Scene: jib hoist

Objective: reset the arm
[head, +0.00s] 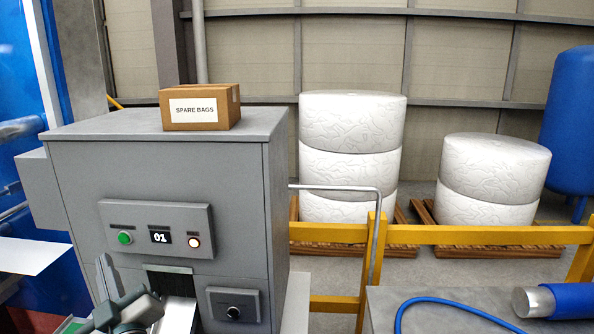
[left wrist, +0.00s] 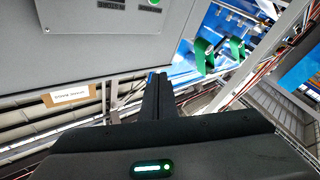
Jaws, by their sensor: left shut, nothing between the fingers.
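My left gripper (head: 103,264) is at the lower left of the head view, pointing up in front of the grey machine (head: 150,262). It stands just left of the machine's chute opening (head: 170,280). In the left wrist view its fingers (left wrist: 158,78) are together with nothing between them, below the machine's grey face (left wrist: 90,45). The machine's panel has a green button (head: 125,237), a display reading 01 (head: 160,237) and a lit white button (head: 194,242). My right gripper is not in view.
A box marked SPARE BAGS (head: 200,107) sits on the machine. Yellow rails (head: 450,235) stand to its right, before white stacked rolls (head: 350,150) on pallets. A grey surface at lower right holds a blue hose (head: 455,303) and a blue cylinder with a metal end (head: 535,302).

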